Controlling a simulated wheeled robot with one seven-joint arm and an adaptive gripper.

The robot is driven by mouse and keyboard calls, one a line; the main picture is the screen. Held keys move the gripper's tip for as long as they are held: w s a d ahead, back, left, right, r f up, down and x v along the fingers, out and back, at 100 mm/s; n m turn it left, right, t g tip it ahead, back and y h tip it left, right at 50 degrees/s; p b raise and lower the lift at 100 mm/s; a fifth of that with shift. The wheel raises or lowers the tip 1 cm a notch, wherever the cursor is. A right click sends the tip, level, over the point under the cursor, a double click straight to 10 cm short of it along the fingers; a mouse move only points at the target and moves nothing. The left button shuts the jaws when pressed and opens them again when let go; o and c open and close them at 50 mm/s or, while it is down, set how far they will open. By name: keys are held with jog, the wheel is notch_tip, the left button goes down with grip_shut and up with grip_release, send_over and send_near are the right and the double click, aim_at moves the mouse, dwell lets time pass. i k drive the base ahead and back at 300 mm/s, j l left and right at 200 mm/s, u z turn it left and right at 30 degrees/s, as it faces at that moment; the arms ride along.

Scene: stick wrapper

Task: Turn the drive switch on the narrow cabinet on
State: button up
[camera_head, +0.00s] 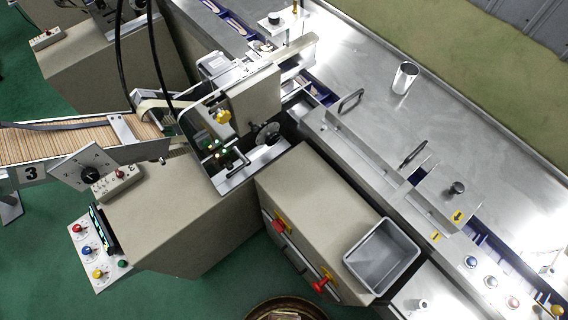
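A beige cabinet (309,204) stands in the middle, below the steel table. Its front side carries two red rotary switches on yellow plates, an upper one (279,226) and a lower one (321,285). Another beige cabinet (180,220) stands to its left, with a panel of red, blue and yellow knobs (88,249) at its lower left. A dark round dial (90,174) sits on a tilted grey plate above that cabinet. No label tells me which switch is the drive switch, and the switch positions are too small to read. My gripper is not in view.
A grey bin (382,254) sits on the right end of the middle cabinet. A round brown container (287,311) is at the bottom edge. A conveyor of sticks (60,142) enters from the left. Green floor (215,295) is open in front of the cabinets.

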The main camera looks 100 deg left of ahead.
aim_at(279, 226)
jog(key=u, duration=1)
jog(key=k+j+u, duration=0.1)
jog(key=u, duration=1.4)
jog(key=j+u, duration=0.15)
jog(key=u, duration=0.35)
